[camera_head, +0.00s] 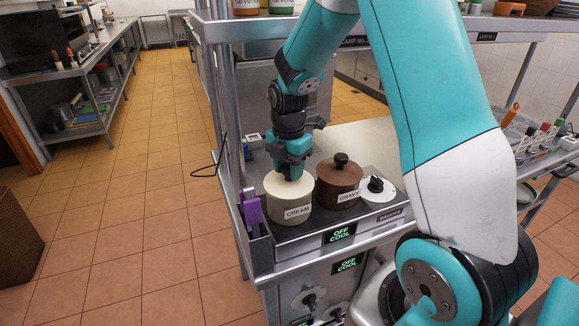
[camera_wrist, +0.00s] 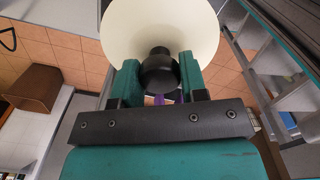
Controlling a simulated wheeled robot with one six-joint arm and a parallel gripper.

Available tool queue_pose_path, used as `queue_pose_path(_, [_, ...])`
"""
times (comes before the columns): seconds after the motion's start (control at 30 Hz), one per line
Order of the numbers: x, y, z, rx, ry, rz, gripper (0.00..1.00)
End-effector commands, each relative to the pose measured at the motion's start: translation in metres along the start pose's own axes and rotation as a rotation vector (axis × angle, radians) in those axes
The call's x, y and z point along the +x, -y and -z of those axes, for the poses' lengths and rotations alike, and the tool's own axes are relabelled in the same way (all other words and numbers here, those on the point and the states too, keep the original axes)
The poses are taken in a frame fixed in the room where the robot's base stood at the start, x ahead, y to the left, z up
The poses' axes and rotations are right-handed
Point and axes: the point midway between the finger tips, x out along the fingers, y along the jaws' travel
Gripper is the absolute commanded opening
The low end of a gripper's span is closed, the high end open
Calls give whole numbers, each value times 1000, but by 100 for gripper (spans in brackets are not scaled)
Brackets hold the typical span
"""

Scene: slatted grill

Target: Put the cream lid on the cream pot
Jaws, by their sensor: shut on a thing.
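The cream pot (camera_head: 290,211), a pale round pot labelled CREAM, stands at the left end of the counter unit. My gripper (camera_head: 291,174) is directly above it, pointing down. In the wrist view, my gripper (camera_wrist: 158,74) is shut on the black knob (camera_wrist: 159,72) of the cream lid (camera_wrist: 160,25). In the head view the cream lid (camera_head: 274,183) is at the top of the pot, partly hidden by the fingers. It looks level and at the rim, but I cannot tell whether it rests fully on it. The pot's opening is hidden.
A brown GRAVY pot (camera_head: 338,186) with a dark-knobbed lid stands close at the right. Beyond it is a white round lid (camera_head: 379,189) with a black knob. A purple-handled item (camera_head: 251,206) hangs at the unit's left edge. A metal shelf (camera_head: 400,29) runs above.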

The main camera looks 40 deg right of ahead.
Motion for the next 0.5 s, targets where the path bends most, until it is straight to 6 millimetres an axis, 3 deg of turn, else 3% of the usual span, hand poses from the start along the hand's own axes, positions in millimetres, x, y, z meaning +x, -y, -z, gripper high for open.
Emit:
queue_pose_path(0.47, [5, 0, 0, 0, 0, 0, 14])
queue_pose_path(0.5, [5, 0, 0, 0, 0, 0, 42])
